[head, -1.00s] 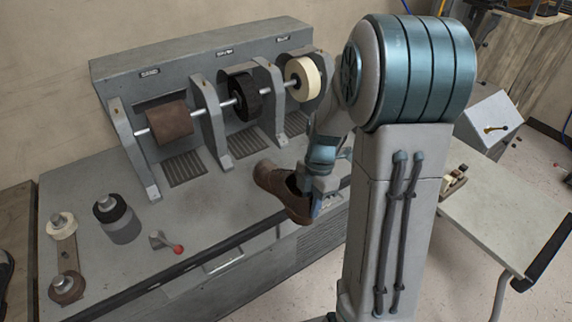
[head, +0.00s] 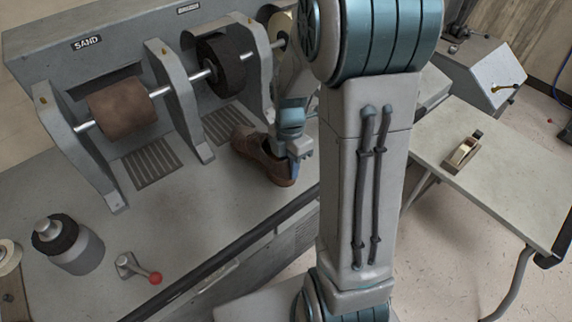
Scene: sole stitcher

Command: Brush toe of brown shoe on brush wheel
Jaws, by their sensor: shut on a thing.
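The brown shoe (head: 262,157) is in the head view, held above the front part of the machine's bench with its toe pointing up and left. My gripper (head: 292,163) is shut on the shoe near its heel end; the fingertips are partly hidden by the shoe. The black brush wheel (head: 221,66) sits on the shaft in the middle bay, above and left of the shoe. The toe is apart from the wheel in the picture. The brown sanding drum (head: 121,110) is in the left bay under the SAND label, and a pale wheel (head: 281,27) is partly hidden behind my arm.
Grey upright brackets (head: 181,101) stand between the bays. A dark-topped canister (head: 68,245) and a red-knobbed lever (head: 140,270) are at the bench's front left. A side table (head: 510,185) with a small wood-and-metal tool (head: 464,153) is at right.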

